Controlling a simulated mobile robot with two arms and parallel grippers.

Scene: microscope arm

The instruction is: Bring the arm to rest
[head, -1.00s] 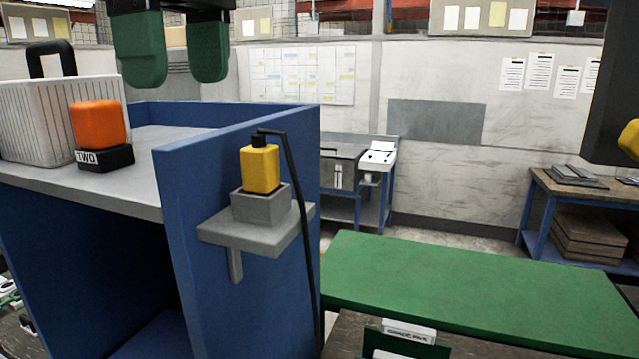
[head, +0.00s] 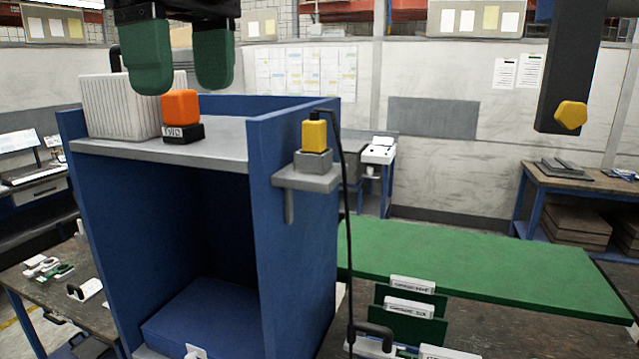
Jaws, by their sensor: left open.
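My left gripper (head: 181,65) is at the top left of the head view. Its two green fingers point down and stand apart with nothing between them. Behind and below it, an orange block (head: 180,107) sits on a black base labelled "TWO" on top of the blue cabinet (head: 292,215). A dark arm-like post (head: 572,60) with a yellow knob (head: 570,115) hangs at the upper right, well apart from my left gripper; its upper end is cut off. I cannot tell whether it is the task's arm. My right gripper is not in view.
A white ribbed box (head: 118,108) stands left of the orange block. A yellow piece (head: 314,135) sits in a grey holder on the cabinet's side shelf, with a black cable hanging beside it. A green mat (head: 460,258) lies right of the cabinet, mostly clear.

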